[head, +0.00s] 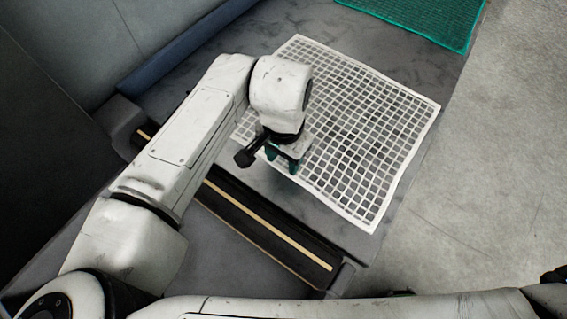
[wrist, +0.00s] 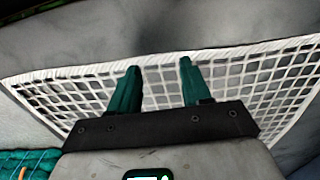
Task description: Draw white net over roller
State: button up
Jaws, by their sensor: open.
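The white net (head: 375,135) lies flat as a square grid on the grey surface, its upper left part hidden behind my arm. My gripper (head: 282,162) is open and empty at the net's near left edge. In the wrist view its two teal fingers (wrist: 160,66) point at the white hem of the net (wrist: 90,78), with their tips about level with it. I cannot tell whether they touch it. A long dark bar with a yellow stripe (head: 265,232), apparently the roller, runs in front of the net's near edge, partly behind my arm. No net lies over its visible part.
A teal net (head: 425,15) lies at the top right and shows at the lower left of the wrist view (wrist: 28,158). A blue padded bar (head: 185,50) runs along the upper left by a wall. Bare concrete floor (head: 490,190) is open on the right.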

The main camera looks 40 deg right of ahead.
jog(key=shift+s+f, duration=0.1)
jog(key=shift+f, duration=0.05)
grip_shut()
dwell(0.9)
notch_tip(320, 180, up, 7)
jog(key=p, duration=0.6)
jog(key=shift+p, duration=0.3)
jog(key=shift+f, duration=0.5)
jog(key=s+a, duration=0.4)
jog(key=a, duration=0.8)
jog(key=s+a, duration=0.3)
jog(key=a, duration=0.8)
notch_tip(320, 180, down, 9)
jog(key=b, duration=0.5)
jog(key=shift+s+a, duration=0.15)
jog(key=shift+s, duration=0.05)
